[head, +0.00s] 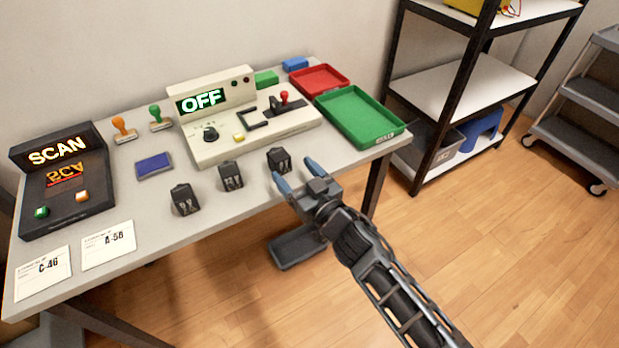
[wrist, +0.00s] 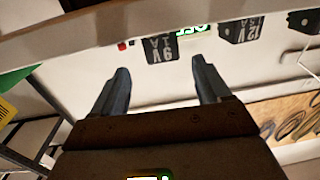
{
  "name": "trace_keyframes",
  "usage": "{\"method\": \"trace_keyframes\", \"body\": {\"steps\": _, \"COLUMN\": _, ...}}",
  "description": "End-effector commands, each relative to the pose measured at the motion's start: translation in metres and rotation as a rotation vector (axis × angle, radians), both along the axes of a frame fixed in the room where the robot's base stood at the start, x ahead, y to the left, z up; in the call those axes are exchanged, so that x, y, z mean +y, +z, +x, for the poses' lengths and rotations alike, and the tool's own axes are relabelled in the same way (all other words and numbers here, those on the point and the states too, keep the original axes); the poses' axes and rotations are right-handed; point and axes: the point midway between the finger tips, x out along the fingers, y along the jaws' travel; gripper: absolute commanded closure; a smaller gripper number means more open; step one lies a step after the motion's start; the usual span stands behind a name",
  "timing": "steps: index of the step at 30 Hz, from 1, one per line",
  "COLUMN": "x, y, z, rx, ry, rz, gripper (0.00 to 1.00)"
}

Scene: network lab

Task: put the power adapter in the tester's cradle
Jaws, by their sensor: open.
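Three black power adapters stand in a row on the table in front of the tester: a left one (head: 185,199), a middle one (head: 231,176) and a right one (head: 279,160). In the wrist view, which looks upside down, the adapter ahead of the fingers (wrist: 160,49) reads 9V 1A; its neighbour (wrist: 240,31) seems to read 12V. The beige tester (head: 205,150) shows OFF. A black-outlined recess (head: 256,121), apparently the cradle, looks empty on its top. My gripper (head: 297,174) is open and empty, just in front of the right adapter; it also shows in the wrist view (wrist: 160,68).
A red-knobbed lever (head: 284,97) stands on the tester. Green (head: 403,134) and red (head: 344,79) trays lie to its right. A scanner (head: 65,180), two stamps, a blue pad (head: 154,166) and cards C-46 and A-58 are at left. A shelf rack (head: 470,85) stands right.

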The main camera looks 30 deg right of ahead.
Motion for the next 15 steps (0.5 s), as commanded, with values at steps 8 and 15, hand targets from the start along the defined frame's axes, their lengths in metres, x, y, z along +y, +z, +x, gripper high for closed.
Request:
{"method": "trace_keyframes", "body": {"steps": 8, "x": -0.001, "y": 0.000, "z": -0.003, "rx": 0.000, "ry": -0.001, "rz": -0.001, "gripper": 0.24}}
{"method": "trace_keyframes", "body": {"steps": 15, "x": -0.019, "y": -0.014, "z": -0.066, "rx": 0.030, "ry": 0.003, "rz": -0.047, "gripper": 0.24}}
